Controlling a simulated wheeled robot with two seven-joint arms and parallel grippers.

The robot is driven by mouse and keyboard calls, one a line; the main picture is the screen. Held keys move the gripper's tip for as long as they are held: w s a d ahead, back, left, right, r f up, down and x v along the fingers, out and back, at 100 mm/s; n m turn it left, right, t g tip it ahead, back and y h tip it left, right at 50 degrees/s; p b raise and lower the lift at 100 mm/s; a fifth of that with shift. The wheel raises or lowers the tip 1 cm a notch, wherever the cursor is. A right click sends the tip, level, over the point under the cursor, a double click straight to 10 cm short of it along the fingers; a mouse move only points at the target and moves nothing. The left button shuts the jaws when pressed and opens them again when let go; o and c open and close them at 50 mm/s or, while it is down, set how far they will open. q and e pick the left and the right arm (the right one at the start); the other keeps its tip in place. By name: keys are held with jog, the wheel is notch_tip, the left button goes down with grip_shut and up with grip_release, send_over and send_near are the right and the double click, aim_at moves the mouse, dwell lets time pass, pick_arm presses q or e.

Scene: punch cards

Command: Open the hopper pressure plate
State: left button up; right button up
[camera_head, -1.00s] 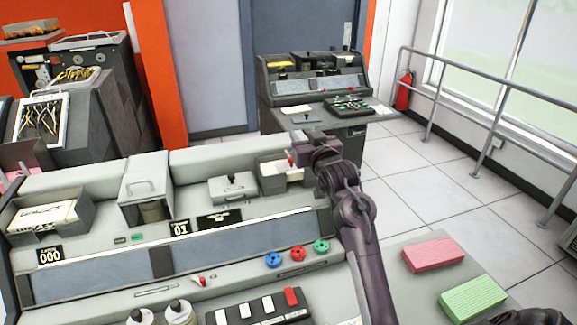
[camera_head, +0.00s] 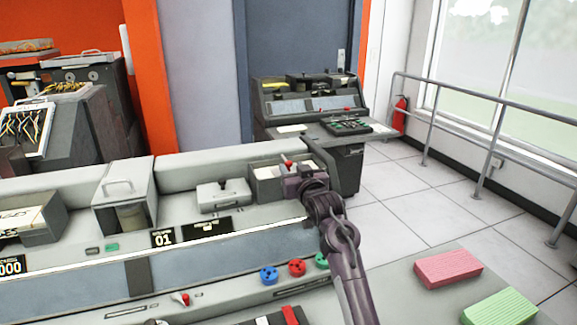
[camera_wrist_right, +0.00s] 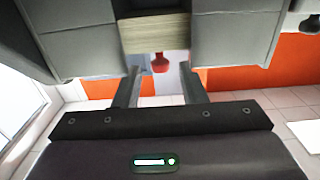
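The hopper (camera_head: 265,186) is a grey open-topped box on the console, with pale cards in it. A red knob (camera_head: 287,163) stands up at it, apparently on the pressure plate, which I cannot make out clearly. My right gripper (camera_head: 299,177) is at the hopper's right front, partly hiding it. In the right wrist view the fingers (camera_wrist_right: 159,70) are open, with the red knob (camera_wrist_right: 160,62) in the gap near the fingertips. No contact shows. A card stack (camera_wrist_right: 155,33) lies beyond the knob. My left gripper is out of view.
A grey handled unit (camera_head: 222,196) and a taller handled box (camera_head: 125,195) stand left of the hopper. Coloured dials (camera_head: 297,267) line the console front. Pink (camera_head: 448,268) and green (camera_head: 500,308) card blocks lie at the right. Another console (camera_head: 310,110) stands behind.

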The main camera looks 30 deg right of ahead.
aim_at(290, 165)
jog(key=shift+x, duration=1.9)
jog(key=shift+c, duration=0.5)
grip_shut()
